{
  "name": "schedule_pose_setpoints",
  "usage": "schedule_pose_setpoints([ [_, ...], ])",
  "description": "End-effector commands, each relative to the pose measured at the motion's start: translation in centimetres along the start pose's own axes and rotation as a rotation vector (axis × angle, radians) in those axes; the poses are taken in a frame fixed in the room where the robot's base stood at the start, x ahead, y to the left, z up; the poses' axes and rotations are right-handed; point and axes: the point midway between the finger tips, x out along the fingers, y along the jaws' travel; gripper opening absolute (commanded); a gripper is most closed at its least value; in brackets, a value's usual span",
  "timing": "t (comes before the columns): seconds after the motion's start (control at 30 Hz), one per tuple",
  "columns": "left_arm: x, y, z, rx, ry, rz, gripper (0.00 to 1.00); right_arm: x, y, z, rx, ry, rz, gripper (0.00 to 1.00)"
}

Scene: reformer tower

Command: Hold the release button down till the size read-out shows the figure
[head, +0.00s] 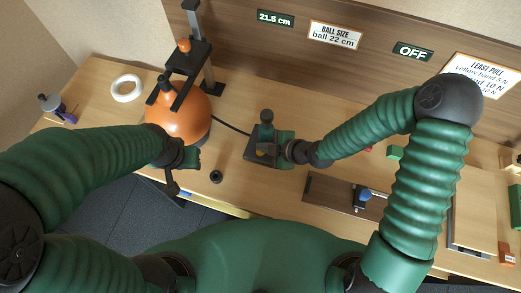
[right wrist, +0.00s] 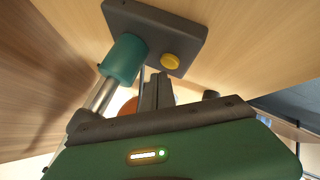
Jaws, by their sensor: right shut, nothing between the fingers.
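The yellow release button (right wrist: 170,61) sits on a dark pump base (right wrist: 190,25) beside a teal cylinder (right wrist: 123,58) with a metal rod. In the head view the button (head: 261,153) is partly covered by my right gripper (head: 272,151). My right gripper (right wrist: 160,76) is shut and empty, its fingertips close to the button; I cannot tell if they touch it. The size read-out (head: 275,18) shows 21.5 cm. An orange ball (head: 185,128) sits under a dark measuring frame (head: 187,57), with a dark hose to the pump. My left gripper (head: 191,157) is near the ball; its jaws are unclear.
A sign (head: 335,35) reads ball 22 cm. Another read-out (head: 413,51) shows OFF. A small black cylinder (head: 216,176) stands near the front edge. A brown board (head: 335,194) with a blue part lies at the right.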

Motion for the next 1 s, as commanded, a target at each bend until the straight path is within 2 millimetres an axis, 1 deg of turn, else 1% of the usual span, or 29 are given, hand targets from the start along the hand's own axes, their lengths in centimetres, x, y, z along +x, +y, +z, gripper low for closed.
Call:
schedule_pose_setpoints([
  [0.33, 0.05, 0.0, 0.01, 0.0, 0.0, 0.0, 0.36, 0.04, -0.04, 0.03, 0.0, 0.0, 0.0, 0.0],
  [0.53, 0.71, 0.0, 0.17, 0.0, 0.0, 0.0, 0.36, 0.52, -0.47, 0.37, -0.001, 0.0, 0.0, 0.0],
  [1.0, 0.77, 0.0, 0.18, 0.0, 0.0, 0.0, 0.36, 0.58, -0.52, 0.42, 0.0, 0.0, 0.0, 0.0],
])
